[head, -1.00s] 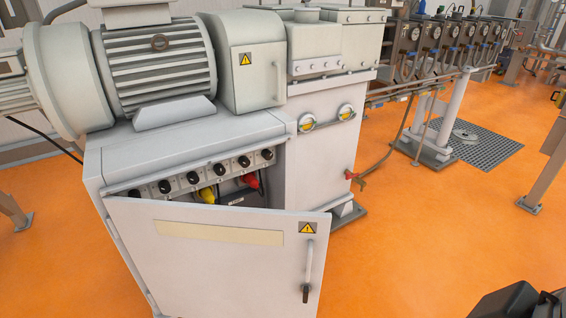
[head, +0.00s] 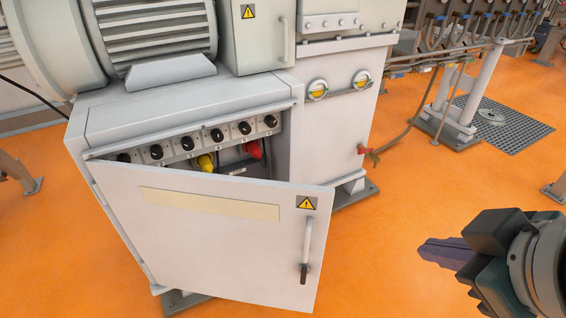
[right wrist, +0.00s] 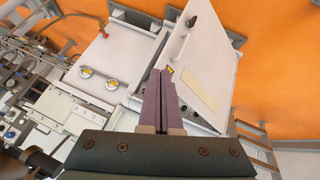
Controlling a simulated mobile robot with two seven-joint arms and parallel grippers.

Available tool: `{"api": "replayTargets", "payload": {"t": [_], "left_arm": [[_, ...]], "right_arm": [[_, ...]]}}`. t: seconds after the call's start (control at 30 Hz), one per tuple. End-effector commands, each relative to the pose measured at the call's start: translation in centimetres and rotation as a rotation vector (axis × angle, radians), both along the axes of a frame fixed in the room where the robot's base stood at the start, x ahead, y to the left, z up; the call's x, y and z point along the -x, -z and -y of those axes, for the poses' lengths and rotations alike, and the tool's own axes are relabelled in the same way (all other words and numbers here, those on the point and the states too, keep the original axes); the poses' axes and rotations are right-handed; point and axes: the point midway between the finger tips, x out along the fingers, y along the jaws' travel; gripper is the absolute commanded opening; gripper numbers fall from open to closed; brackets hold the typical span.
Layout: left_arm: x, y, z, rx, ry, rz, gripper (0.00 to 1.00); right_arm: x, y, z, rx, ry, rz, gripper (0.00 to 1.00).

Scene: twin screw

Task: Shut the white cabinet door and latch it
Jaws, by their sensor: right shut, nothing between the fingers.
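The white cabinet door (head: 220,242) stands partly open, hinged on its left, with its right edge swung out from the cabinet (head: 180,115). A vertical handle (head: 306,250) with a dark lower end sits near the door's right edge, below a yellow warning sign. My right gripper (head: 432,250) is shut and empty, to the right of the door and apart from it. In the right wrist view the shut fingers (right wrist: 162,95) point toward the open door (right wrist: 193,78), and the handle (right wrist: 192,21) shows near the top. My left gripper is not in view.
Black knobs and yellow and red plugs (head: 206,163) show inside the cabinet opening. A red valve (head: 368,152) and pipes stand to the right of the machine. The orange floor (head: 400,215) between the door and my right gripper is clear.

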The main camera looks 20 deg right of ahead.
Motion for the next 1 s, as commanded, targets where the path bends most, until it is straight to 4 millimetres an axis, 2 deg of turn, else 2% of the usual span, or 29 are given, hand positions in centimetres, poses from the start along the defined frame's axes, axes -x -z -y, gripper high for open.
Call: {"api": "replayTargets", "payload": {"t": [0.03, 0.17, 0.3, 0.43, 0.6, 0.7, 0.8, 1.0], "left_arm": [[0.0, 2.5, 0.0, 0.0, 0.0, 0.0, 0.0], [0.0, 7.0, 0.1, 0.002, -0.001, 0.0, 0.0], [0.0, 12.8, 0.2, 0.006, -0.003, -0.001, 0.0], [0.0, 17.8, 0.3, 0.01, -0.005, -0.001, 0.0], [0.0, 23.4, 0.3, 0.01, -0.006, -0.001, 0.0], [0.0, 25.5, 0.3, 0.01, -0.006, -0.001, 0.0], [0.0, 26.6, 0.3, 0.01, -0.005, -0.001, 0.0], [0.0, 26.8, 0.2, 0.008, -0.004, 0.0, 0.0]], "right_arm": [[-1.0, 2.4, 0.9, 0.043, -0.017, 0.042, 0.0], [-3.9, 6.0, 3.3, 0.199, -0.098, 0.189, 0.0], [-6.9, 10.1, 5.3, 0.426, -0.249, 0.372, 0.0], [-8.6, 13.7, 5.7, 0.63, -0.428, 0.527, 0.0], [-8.9, 18.5, 4.2, 0.838, -0.676, 0.694, 0.0], [-8.4, 20.6, 3.2, 0.908, -0.792, 0.765, 0.0], [-7.9, 21.8, 2.4, 0.949, -0.869, 0.815, 0.0], [-8.1, 22.0, 1.6, 0.969, -0.917, 0.849, 0.0]]}}
